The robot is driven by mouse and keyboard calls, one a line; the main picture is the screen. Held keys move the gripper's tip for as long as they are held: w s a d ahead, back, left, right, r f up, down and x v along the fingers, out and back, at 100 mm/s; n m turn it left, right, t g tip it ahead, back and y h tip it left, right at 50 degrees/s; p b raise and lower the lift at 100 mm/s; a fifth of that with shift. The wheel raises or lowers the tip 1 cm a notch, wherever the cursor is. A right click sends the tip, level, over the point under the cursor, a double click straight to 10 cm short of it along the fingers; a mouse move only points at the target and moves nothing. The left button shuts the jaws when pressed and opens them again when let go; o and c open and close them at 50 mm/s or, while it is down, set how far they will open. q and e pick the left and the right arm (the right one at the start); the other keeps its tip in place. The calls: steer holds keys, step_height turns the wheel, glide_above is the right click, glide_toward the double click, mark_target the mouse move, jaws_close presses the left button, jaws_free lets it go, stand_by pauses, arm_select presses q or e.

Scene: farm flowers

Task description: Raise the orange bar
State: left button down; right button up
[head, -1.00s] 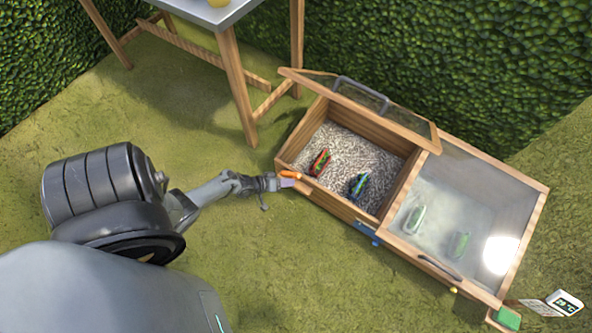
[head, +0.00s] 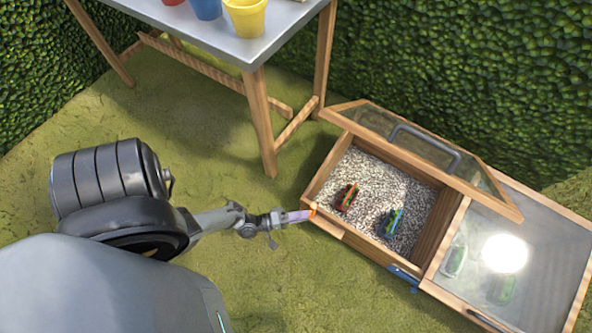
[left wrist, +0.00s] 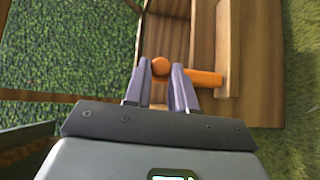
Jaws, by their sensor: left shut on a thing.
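The orange bar (left wrist: 203,78) sticks out from the wooden front of a planter box, beside a wooden block, in the left wrist view. Its rounded end lies between the two purple fingers of my left gripper (left wrist: 161,88), which is shut on it. In the head view my left gripper (head: 300,215) reaches the box's near left corner, and only a small bit of the orange bar (head: 313,209) shows at the fingertips. My right gripper is in neither view.
The wooden box (head: 352,245) has a raised glass lid (head: 425,150) over a gravel compartment (head: 375,180) with two small plants. A closed glass compartment (head: 535,240) is at right. A table (head: 225,38) with coloured pots stands behind. Grass is clear in front.

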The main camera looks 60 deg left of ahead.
arm_select(q)
steer(key=shift+f+n, duration=0.1)
steer(key=shift+n, duration=0.2)
steer(key=shift+t, duration=0.3)
steer(key=c, duration=0.9)
jaws_free()
steer(key=shift+c, duration=0.2)
steer(key=v, duration=1)
steer(key=shift+s, duration=0.4)
steer(key=shift+a, duration=0.15)
